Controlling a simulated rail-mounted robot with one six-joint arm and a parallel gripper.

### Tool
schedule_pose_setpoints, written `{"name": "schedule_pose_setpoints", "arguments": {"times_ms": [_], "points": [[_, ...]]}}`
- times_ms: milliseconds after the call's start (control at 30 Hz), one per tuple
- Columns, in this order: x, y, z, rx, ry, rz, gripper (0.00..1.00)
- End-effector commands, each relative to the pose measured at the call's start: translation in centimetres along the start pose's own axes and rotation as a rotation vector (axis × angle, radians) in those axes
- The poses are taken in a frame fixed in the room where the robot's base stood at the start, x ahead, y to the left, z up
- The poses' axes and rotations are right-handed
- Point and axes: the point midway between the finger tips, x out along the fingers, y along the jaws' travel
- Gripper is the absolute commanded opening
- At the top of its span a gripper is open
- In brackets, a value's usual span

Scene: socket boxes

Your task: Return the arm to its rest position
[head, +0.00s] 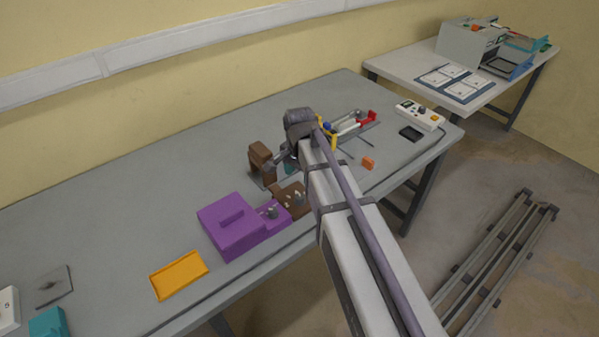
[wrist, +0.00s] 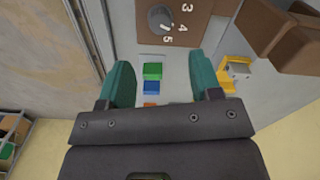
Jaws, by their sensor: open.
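My arm reaches from the lower right of the head view to above the middle of the grey workbench (head: 130,190). My gripper (wrist: 162,75) is open, with its two teal fingers apart and nothing held between them. In the head view the gripper is mostly hidden behind the arm's end; a bit of teal shows beside the brown block. Beyond the fingers in the wrist view are a green block (wrist: 152,71) and a blue block (wrist: 151,87), with a bit of orange below. A brown panel with a grey dial (wrist: 160,18) and white numbers lies at the top.
A brown upright block (head: 262,160), a brown dial box (head: 289,200) and a purple box (head: 228,228) stand close by the gripper. An orange tray (head: 180,276) lies at front left. A white control box (head: 420,115) is at right. The bench's back left is clear.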

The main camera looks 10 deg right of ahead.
Motion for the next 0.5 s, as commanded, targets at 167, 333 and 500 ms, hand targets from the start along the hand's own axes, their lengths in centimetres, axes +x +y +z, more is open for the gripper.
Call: {"name": "schedule_pose_setpoints", "arguments": {"times_ms": [167,333,500], "points": [[-0.79,0.0,0.0,0.0,0.0,0.0,0.58],[-0.67,0.0,0.0,0.0,0.0,0.0,0.58],[-0.67,0.0,0.0,-0.021,0.0,0.0,0.58]]}}
